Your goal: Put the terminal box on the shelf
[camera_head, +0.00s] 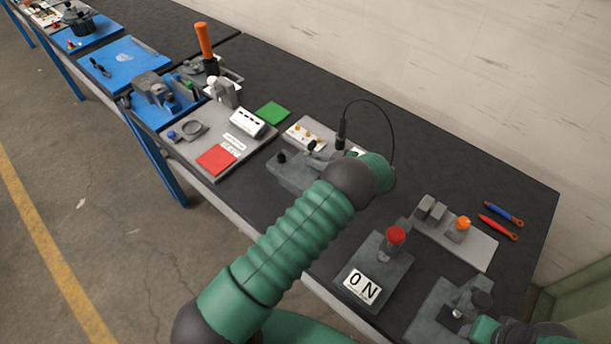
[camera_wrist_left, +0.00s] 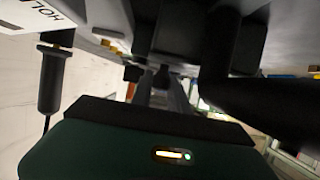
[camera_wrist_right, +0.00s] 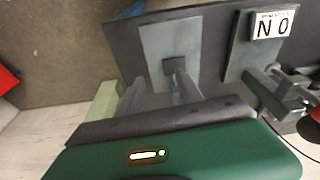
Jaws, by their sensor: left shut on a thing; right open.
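My left arm reaches from the bottom of the head view to a grey fixture (camera_head: 290,172) at mid-bench; its hand hides part of the fixture. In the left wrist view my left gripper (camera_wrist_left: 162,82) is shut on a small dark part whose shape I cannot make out. My right gripper (camera_wrist_right: 158,92) is open and empty, its fingers above a grey plate with a square block (camera_wrist_right: 175,66). A white box with dark ports (camera_head: 247,121) lies on a grey board; I cannot tell whether it is the terminal box. I cannot make out a shelf.
A black probe (camera_head: 340,135) with a looping cable stands beside the left hand. A red button unit (camera_head: 396,236) with an ON label stands between the arms. Red (camera_head: 498,228) and blue (camera_head: 503,213) tools lie at the right. Dark bench is bare along the wall.

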